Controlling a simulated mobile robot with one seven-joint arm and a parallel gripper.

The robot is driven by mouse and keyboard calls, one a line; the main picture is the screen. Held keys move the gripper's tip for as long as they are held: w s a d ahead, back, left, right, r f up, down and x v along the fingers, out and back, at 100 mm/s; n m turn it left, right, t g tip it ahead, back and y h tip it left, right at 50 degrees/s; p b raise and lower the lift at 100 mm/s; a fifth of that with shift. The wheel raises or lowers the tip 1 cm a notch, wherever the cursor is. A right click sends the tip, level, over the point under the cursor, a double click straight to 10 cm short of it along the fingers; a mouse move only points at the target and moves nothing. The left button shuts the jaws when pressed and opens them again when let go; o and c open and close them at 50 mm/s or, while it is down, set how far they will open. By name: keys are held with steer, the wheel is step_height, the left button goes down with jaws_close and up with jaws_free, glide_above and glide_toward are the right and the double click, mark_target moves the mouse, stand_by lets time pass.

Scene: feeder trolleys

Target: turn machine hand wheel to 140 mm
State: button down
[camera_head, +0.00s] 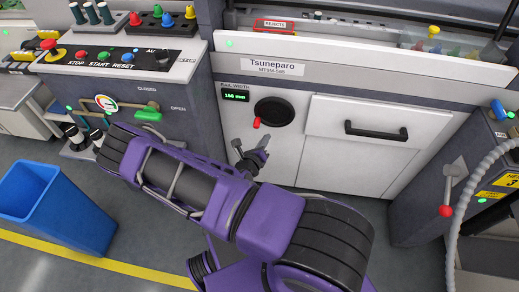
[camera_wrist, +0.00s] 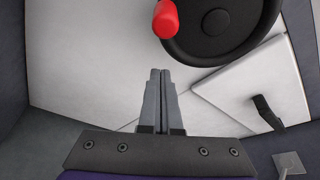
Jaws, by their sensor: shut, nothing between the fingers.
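The black hand wheel (camera_head: 274,111) is on the white front panel of the machine, with a red handle (camera_head: 257,123) at its lower left rim. A green display (camera_head: 235,96) left of the wheel, under a rail width label, appears to read 166 mm, though the digits are small. In the wrist view the wheel (camera_wrist: 215,22) is at the top, with its red handle (camera_wrist: 166,18) at its left rim. My gripper (camera_wrist: 160,72) is shut and empty, its fingertips below the handle and apart from it. In the head view my gripper (camera_head: 262,148) is just below the wheel.
A drawer with a black handle (camera_head: 376,131) is right of the wheel. A control box with a red-knobbed lever (camera_head: 446,210) stands further right. A green-handled valve (camera_head: 148,116) and a blue bin (camera_head: 57,205) are at left. Grey floor lies in front.

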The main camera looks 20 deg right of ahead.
steer(key=shift+w+a+r, duration=0.25)
steer(key=shift+a+r, duration=0.05)
steer(key=shift+r, duration=0.25)
steer(key=shift+w+a+r, duration=0.2)
steer(key=shift+a+r, duration=0.1)
steer(key=shift+r, duration=0.2)
steer(key=shift+w+a+r, duration=0.25)
steer(key=shift+a+r, duration=0.05)
steer(key=shift+r, duration=0.25)
